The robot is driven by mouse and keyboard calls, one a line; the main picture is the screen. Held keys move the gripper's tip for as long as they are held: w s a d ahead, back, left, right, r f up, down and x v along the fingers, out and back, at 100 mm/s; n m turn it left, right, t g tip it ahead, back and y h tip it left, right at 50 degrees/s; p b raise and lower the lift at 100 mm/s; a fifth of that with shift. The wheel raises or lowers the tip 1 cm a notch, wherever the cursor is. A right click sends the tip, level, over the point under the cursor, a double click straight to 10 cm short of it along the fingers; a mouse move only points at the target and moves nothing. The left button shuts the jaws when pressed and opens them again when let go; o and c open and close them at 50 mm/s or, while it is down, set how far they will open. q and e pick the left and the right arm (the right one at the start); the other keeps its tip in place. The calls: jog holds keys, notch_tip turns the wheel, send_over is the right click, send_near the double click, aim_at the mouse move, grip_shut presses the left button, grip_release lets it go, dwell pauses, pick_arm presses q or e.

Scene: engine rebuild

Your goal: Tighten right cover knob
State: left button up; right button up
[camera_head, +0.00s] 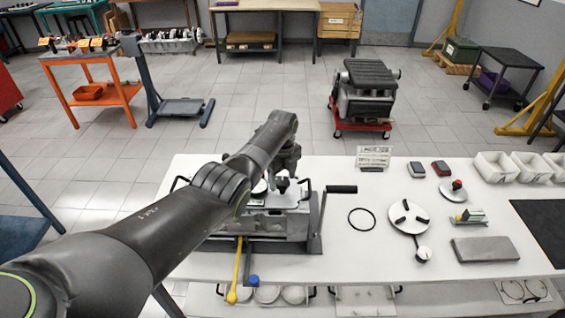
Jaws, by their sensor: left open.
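A grey metal fixture (265,232) with a pale top cover stands at the left of the white table. My left arm comes in from the left and reaches over it. My left gripper (284,182) points down at the top of the cover, by a small dark knob. The gripper is open. Whether its fingers are around the knob or only above it, I cannot tell. My right gripper is not in view.
A black crank handle (341,189) sticks out right of the fixture. A yellow lever (236,275) hangs in front. A black ring (361,219), a white slotted disc (408,229) and a grey block (485,249) lie to the right. White bins (495,168) stand behind.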

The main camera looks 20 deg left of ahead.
aim_at(283, 180)
pick_arm(q)
jog(key=shift+r, duration=0.4)
notch_tip(283, 180, up, 16)
jog(key=b, duration=0.1)
jog(key=shift+r+b, duration=0.25)
jog(key=shift+b, duration=0.15)
jog(key=shift+f, duration=0.1)
